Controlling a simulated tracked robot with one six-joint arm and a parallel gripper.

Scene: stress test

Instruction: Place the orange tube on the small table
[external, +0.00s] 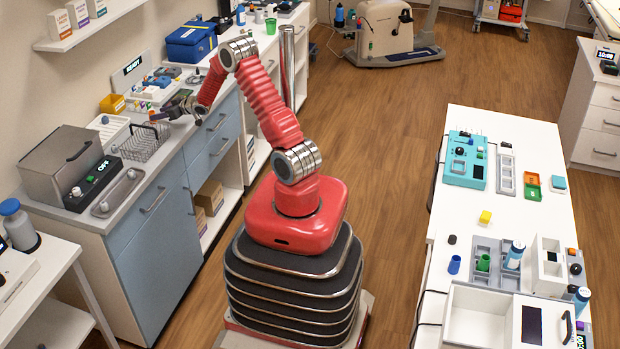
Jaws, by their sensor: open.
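My gripper (170,111) is at the end of my red arm, low over the left counter, behind the wire rack. It is open. A small orange piece (158,116), which looks like the orange tube, shows right at the fingertips. I cannot tell whether it lies between the fingers or just beyond them. A small white table (62,262) stands at the lower left, cut off by the picture edge. A grey bottle with a blue cap (19,226) and a white device stand on it.
The wire rack (145,146), a grey box machine (68,160) and a black unit reading OFF (95,182) crowd the counter (160,172). A long white table (508,212) with equipment stands right.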

